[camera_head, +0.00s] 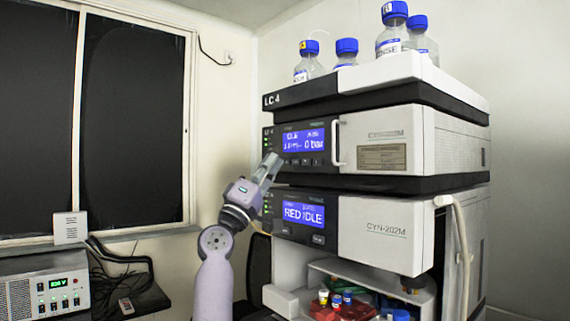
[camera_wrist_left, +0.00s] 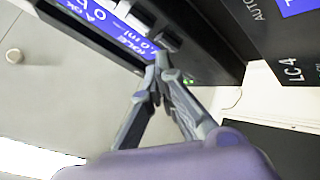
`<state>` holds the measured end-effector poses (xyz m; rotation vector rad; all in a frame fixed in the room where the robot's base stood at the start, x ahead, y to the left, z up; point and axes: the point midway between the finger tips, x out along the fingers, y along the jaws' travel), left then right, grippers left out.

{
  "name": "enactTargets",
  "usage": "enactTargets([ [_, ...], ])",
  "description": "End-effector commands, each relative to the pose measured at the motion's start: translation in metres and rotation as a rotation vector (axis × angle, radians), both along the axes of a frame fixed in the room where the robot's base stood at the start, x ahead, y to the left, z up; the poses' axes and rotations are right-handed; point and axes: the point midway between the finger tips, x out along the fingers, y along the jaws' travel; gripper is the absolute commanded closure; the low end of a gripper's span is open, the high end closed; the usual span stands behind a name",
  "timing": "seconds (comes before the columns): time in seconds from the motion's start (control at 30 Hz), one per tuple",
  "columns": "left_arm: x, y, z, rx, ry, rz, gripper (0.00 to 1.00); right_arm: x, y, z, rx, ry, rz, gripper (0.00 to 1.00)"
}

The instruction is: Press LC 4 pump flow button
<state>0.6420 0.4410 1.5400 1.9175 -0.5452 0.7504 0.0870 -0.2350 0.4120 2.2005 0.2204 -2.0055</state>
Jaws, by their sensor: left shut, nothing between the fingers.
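The LC 4 stack (camera_head: 385,110) stands at the right, with its "LC 4" label (camera_wrist_left: 293,70) also in the left wrist view. The upper pump module has a blue display (camera_head: 303,140) reading "0 bar" and a row of small dark buttons (camera_head: 307,162) below it. My left gripper (camera_head: 272,158) is shut and empty, its fingertips at the left end of that row. In the left wrist view, the left gripper's fingertips (camera_wrist_left: 162,62) are close to the end button (camera_wrist_left: 167,42); I cannot tell whether they touch it. My right gripper is out of view.
A lower CYN-202M module (camera_head: 375,230) has its own display reading "RED IDLE". Blue-capped bottles (camera_head: 308,66) stand on top of the stack. A vertical handle (camera_head: 336,145) sticks out right of the upper display. A power-supply box (camera_head: 45,290) is at lower left.

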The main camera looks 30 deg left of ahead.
Motion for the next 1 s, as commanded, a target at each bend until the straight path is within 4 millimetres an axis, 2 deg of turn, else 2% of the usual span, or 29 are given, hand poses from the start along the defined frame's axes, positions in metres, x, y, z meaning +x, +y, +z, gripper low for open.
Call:
enactTargets([
  [1.0, 0.0087, -0.0026, 0.0001, 0.0, 0.0, 0.0, 1.0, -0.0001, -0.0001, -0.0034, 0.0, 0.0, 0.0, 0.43],
])
